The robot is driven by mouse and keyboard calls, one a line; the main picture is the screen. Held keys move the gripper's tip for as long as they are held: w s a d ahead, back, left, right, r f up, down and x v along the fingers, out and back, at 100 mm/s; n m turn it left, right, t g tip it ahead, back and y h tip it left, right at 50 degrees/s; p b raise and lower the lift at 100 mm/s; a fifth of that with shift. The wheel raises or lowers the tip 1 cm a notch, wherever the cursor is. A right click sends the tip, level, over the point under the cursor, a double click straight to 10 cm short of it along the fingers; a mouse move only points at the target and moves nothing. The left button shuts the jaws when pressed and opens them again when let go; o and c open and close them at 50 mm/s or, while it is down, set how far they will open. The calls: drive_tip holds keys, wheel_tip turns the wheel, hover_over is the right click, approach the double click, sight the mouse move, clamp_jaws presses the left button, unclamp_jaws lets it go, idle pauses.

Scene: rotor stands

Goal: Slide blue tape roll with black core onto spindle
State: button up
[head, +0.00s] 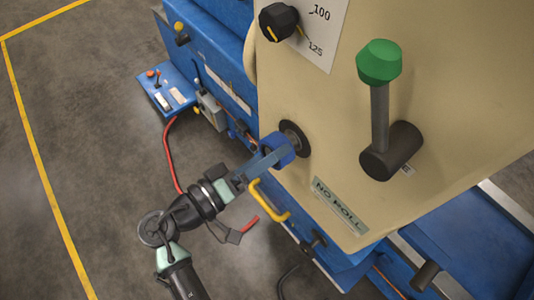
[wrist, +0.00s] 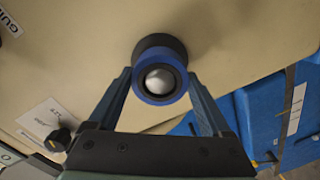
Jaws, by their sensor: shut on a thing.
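The blue tape roll (head: 284,148) is held in front of the beige machine face, by the round dark-rimmed spindle mount (head: 299,138). My gripper (head: 274,155) is shut on the roll, with one finger on each side of it. In the wrist view my gripper (wrist: 160,80) has the blue roll (wrist: 160,100) between its fingertips. The pale, rounded spindle end (wrist: 158,80) shows inside the roll's dark core, so the two look lined up. How far the roll sits around the spindle I cannot tell. The spindle's base is mostly hidden by the roll.
A green-knobbed lever (head: 380,65) and a black dial (head: 279,21) stick out of the machine face. A yellow handle (head: 268,203) lies just below my gripper. Blue machine parts (head: 440,240) and a blue control box (head: 167,90) flank it. Grey floor is open at the left.

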drive_tip(key=shift+w+d, duration=0.1)
drive_tip(key=shift+d, duration=0.05)
drive_tip(key=shift+w+d, duration=0.45)
drive_tip(key=shift+d, duration=0.15)
drive_tip(key=o, duration=1.1)
drive_tip(key=shift+c, duration=0.2)
drive_tip(key=shift+s+a, duration=0.1)
drive_tip(key=v, duration=0.8)
drive_tip(key=shift+s+a, duration=0.2)
drive_tip(key=shift+a, duration=0.1)
